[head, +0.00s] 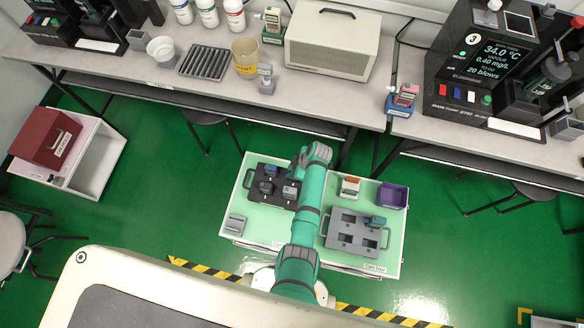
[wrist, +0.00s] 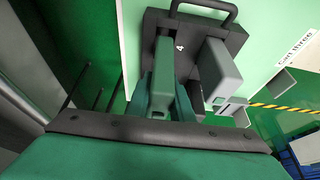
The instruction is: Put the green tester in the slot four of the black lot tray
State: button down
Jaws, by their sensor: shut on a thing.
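The green tester (wrist: 164,66) is between the fingers of my gripper (wrist: 163,88) in the wrist view. It is over the black lot tray (wrist: 208,28), beside the number 4 mark; I cannot tell whether it is seated in the slot. A grey tester (wrist: 217,70) stands in the tray just to its right. In the head view the black lot tray (head: 256,199) is on the left half of the cart, holding several testers, one grey (head: 290,191). My arm hides the gripper and green tester there.
The pale green cart top (head: 238,208) also carries a grey tray (head: 343,241), a purple bin (head: 393,195) and a small red-and-white item (head: 350,186). The bench (head: 330,108) behind holds machines and bottles. A red box (head: 45,136) sits on a white cabinet at left.

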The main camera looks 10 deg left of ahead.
jog(key=shift+w+d+f, duration=0.1)
jog(key=shift+f, duration=1.65)
dwell(0.6)
jog(key=shift+f, duration=0.15)
jog(key=shift+f, duration=0.6)
jog(key=c, duration=1.5)
grip_release()
jog(key=shift+r, duration=0.1)
jog(key=v, duration=1)
jog(key=shift+d+r, duration=0.1)
jog(key=shift+r, duration=0.15)
